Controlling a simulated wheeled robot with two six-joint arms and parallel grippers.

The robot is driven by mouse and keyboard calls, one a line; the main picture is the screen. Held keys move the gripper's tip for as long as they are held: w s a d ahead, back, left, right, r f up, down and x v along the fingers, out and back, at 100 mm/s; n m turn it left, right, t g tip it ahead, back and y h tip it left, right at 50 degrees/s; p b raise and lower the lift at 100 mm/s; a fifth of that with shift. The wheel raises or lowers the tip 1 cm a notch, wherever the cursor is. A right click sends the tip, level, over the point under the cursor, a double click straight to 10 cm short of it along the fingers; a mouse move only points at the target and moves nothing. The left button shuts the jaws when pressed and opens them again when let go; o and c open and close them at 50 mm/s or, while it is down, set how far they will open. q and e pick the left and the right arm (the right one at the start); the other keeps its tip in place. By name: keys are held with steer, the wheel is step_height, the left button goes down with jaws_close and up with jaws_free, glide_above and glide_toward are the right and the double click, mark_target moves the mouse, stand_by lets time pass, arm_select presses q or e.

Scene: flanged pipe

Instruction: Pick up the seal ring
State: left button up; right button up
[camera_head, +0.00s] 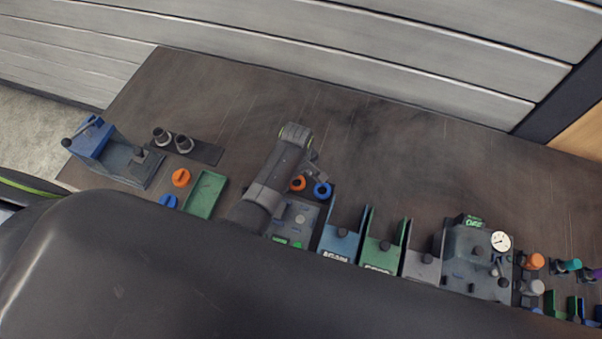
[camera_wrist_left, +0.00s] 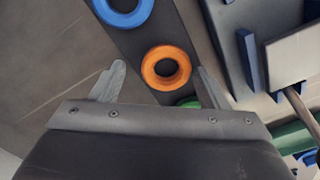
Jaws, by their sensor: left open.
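Seal rings lie in a row on a dark strip. The orange ring (camera_head: 298,184) and the blue ring (camera_head: 322,190) show in the head view beside the grey fixture. In the left wrist view the orange ring (camera_wrist_left: 147,68) is near the middle, the blue ring (camera_wrist_left: 126,19) is at the top left, and a green ring (camera_wrist_left: 188,102) is mostly hidden by my gripper. My left gripper (camera_head: 314,172) is open and empty; in its wrist view the fingertips (camera_wrist_left: 160,68) appear on either side of the orange ring. I cannot tell the height gap. My right gripper is not in view.
A grey fixture (camera_head: 299,216) stands close to the rings. Blue (camera_head: 340,240) and green (camera_head: 383,250) bins and a gauge station (camera_head: 470,260) are to the right. A green tray (camera_head: 205,194) and a blue-grey vise (camera_head: 115,155) are to the left. The table's back is clear.

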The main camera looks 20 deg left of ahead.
arm_select(q)
steer(key=shift+s, duration=0.1)
steer(key=shift+s+r, duration=0.1)
steer(key=shift+s, duration=0.15)
steer(key=shift+s+r, duration=0.1)
steer(key=shift+s, duration=0.05)
steer(key=shift+c, duration=1.2)
steer(key=c, duration=0.8)
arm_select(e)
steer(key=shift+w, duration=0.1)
